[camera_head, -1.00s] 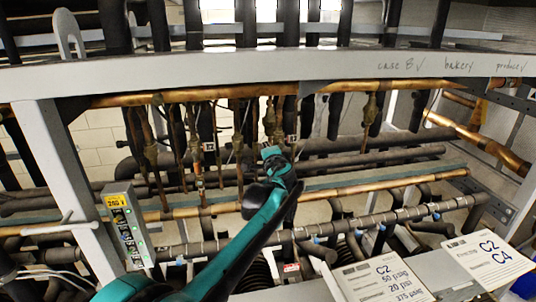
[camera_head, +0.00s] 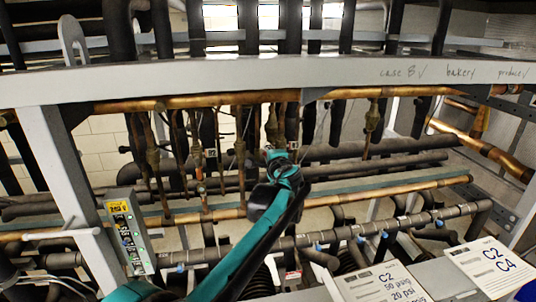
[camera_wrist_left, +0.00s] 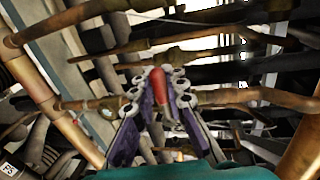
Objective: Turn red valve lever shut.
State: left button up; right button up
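The red valve lever (camera_wrist_left: 158,84) shows in the left wrist view, lying between the two fingers of my left gripper (camera_wrist_left: 159,88). The fingers have purple inner faces and pale rollers, and stand apart on both sides of it. Contact with the lever cannot be told. The lever lies in front of a copper pipe (camera_wrist_left: 230,97) that runs across the view. In the head view my left gripper (camera_head: 277,155) reaches up among the vertical copper lines in the middle of the rack; the lever cannot be made out there. My right gripper is not in view.
A grey beam (camera_head: 300,70) crosses above the gripper, with a copper pipe (camera_head: 220,101) under it. Dark insulated pipes (camera_head: 400,217) run below. A panel with green lights (camera_head: 128,235) stands at left. White label cards (camera_head: 490,265) sit at lower right.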

pick_arm(q)
jog(key=o, duration=0.5)
jog(key=shift+d, duration=0.1)
jog(key=shift+s+d, duration=0.1)
jog(key=shift+s+r, duration=0.1)
jog(key=shift+s, duration=0.2)
jog(key=v, duration=1.1)
jog(key=shift+s, duration=0.2)
jog(key=shift+d, duration=0.15)
